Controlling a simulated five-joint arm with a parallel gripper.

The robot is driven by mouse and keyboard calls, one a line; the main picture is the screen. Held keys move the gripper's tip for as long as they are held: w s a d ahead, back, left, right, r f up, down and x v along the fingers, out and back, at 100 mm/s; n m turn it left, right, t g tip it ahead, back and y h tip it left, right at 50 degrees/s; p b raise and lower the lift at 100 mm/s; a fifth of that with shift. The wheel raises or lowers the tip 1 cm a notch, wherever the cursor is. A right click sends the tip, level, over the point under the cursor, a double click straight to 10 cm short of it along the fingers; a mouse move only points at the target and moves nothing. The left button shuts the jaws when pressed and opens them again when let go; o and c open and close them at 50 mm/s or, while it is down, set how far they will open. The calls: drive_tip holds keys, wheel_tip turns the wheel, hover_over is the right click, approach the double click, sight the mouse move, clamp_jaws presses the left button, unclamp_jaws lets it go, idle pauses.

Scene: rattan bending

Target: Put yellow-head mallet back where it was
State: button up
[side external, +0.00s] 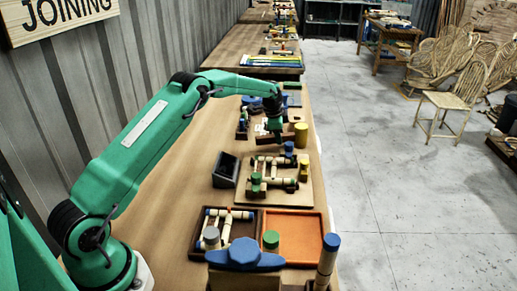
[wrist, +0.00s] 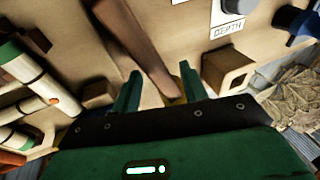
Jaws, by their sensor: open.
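A yellow-topped cylinder (side external: 300,135), which looks like the yellow-head mallet, stands upright on the table just right of my gripper (side external: 276,133) in the side view. I cannot tell if they touch. In the wrist view my gripper (wrist: 158,92) is open, its two green fingers apart. A small yellow patch (wrist: 178,101) shows low between the fingers, mostly hidden by the gripper body; I cannot tell if it is the mallet. A brown wooden bar (wrist: 135,42) runs down toward the gap between the fingers. No object is clearly gripped.
A wooden block with a square hole (wrist: 228,72) lies right of the fingers, below a DEPTH label (wrist: 228,29). A board with jointed rattan pieces (side external: 290,200) lies nearer the camera. A black open box (side external: 226,170) stands beside it. An orange tray (side external: 300,238) is in front.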

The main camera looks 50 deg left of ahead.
drive_tip(key=v, duration=0.7)
drive_tip(key=shift+s, duration=0.15)
drive_tip(key=shift+r, duration=0.15)
idle(0.3)
drive_tip(key=s+d+r+n+t, duration=0.1)
drive_tip(key=s+d+r+n, duration=0.1)
drive_tip(key=s+d+r, duration=0.55)
drive_tip(key=s+d+r+n, duration=0.2)
drive_tip(key=s+d+r, duration=0.2)
drive_tip(key=s+r, duration=0.65)
drive_tip(key=s+d+f+n, duration=0.2)
drive_tip(key=s+d, duration=0.1)
drive_tip(key=s, duration=0.9)
drive_tip(key=s+d+f+n+h, duration=0.1)
drive_tip(key=s+d+f+n, duration=0.1)
drive_tip(key=s, duration=1)
drive_tip(key=shift+s+d+n+t, duration=0.25)
drive_tip(key=shift+d+n+t, duration=0.15)
drive_tip(key=shift+n, duration=0.1)
drive_tip(key=shift+f, duration=0.15)
